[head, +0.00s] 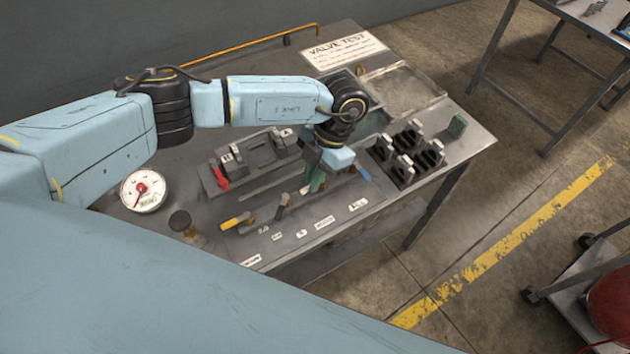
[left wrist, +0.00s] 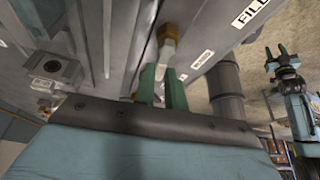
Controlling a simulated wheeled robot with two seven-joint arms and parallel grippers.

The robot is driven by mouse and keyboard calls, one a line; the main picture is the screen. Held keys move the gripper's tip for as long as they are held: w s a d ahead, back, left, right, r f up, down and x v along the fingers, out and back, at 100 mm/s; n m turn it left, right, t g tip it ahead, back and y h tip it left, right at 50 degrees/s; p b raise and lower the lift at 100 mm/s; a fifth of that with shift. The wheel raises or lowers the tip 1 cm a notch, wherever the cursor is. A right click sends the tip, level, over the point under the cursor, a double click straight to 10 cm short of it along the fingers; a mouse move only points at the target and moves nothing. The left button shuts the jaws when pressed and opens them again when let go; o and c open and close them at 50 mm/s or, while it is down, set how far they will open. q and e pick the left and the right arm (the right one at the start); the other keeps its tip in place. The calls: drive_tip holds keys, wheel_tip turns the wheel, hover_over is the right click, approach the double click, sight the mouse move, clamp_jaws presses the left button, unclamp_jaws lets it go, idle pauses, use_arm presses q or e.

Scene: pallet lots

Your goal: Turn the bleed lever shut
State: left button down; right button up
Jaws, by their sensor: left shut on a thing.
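My left gripper (head: 317,181) reaches down to the row of levers at the front of the bench. In the left wrist view its green fingers (left wrist: 161,78) are shut at a brass fitting (left wrist: 167,46), on a lever mostly hidden by them. The label beside it (left wrist: 202,58) is too small to read, so I cannot confirm it is the bleed lever. Other levers in the row are a yellow one (head: 236,221), a dark one (head: 283,205) and a blue one (head: 364,174). My right gripper (left wrist: 277,52) shows in the left wrist view, its fingers apart and empty.
A round gauge (head: 145,191) stands at the bench's left. A grey block with a red lever (head: 219,177) is behind the row. Dark clamp-like parts (head: 408,150) and a clear tray (head: 405,90) are to the right, and a sign (head: 343,50) lies at the back.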

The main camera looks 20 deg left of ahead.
use_arm(q)
drive_tip(key=shift+w+a+m+b, duration=0.15)
drive_tip(key=shift+m+b, duration=0.3)
drive_tip(key=shift+m, duration=0.35)
drive_tip(key=shift+t+y, duration=0.3)
drive_tip(key=c, duration=1.5)
unclamp_jaws()
drive_tip(key=shift+o, duration=0.2)
drive_tip(key=b+v, duration=0.1)
drive_tip(key=v, duration=1.2)
drive_tip(key=shift+r, duration=0.2)
drive_tip(key=shift+f, duration=0.1)
